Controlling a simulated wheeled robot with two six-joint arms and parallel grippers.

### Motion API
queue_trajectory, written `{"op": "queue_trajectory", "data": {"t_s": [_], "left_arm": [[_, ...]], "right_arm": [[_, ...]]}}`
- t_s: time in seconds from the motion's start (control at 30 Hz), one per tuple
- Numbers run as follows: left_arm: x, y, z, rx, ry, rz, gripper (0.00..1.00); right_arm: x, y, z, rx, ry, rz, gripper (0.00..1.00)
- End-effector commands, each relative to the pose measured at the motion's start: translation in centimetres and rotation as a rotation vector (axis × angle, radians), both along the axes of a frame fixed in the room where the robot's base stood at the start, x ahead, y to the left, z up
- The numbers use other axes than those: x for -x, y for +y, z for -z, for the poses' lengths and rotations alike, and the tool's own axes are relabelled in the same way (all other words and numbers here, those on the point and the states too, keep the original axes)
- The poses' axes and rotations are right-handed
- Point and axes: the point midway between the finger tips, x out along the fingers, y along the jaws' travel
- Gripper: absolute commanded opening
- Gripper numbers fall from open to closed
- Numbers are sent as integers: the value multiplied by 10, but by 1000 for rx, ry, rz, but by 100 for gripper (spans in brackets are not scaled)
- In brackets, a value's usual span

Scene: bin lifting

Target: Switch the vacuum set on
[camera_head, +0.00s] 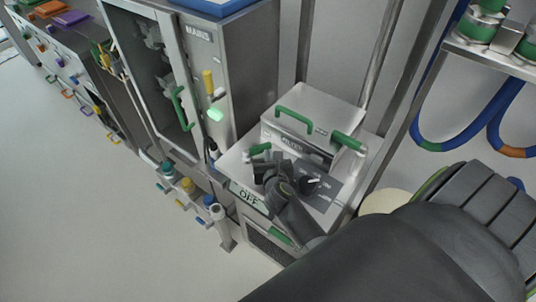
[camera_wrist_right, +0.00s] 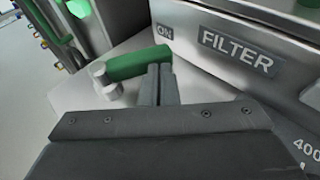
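The vacuum set (camera_head: 345,110) is a pale metal unit with a FILTER box and a green handle on its lid. A sign on its front edge (camera_head: 248,197) reads OFF. A short green lever (camera_head: 259,149) stands at the left of its top; it also shows in the right wrist view (camera_wrist_right: 140,63) with a grey pivot at its left end. My right gripper (camera_head: 262,163) is just in front of this lever. In the right wrist view its fingers (camera_wrist_right: 159,82) are together and overlap the lever's right end; I cannot tell whether they touch it. My left gripper is out of view.
A dial (camera_head: 311,181) sits on the panel right of my gripper. A tall metal cabinet (camera_head: 245,75) with a green door handle stands at the left. Capped pipe valves (camera_head: 188,185) stick out below it. Blue hoses (camera_head: 430,125) hang at the right. Floor at lower left is clear.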

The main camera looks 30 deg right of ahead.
Motion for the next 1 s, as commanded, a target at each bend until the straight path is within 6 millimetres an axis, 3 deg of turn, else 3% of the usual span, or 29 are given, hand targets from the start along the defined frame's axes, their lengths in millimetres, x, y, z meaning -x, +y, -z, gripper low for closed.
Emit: {"op": "queue_trajectory", "data": {"t_s": [0.37, 1.0], "left_arm": [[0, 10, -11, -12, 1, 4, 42], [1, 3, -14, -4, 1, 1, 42]], "right_arm": [[-18, -15, -2, 4, -1, -1, 0], [-29, -20, 0, 1, 0, 0, 0]]}}
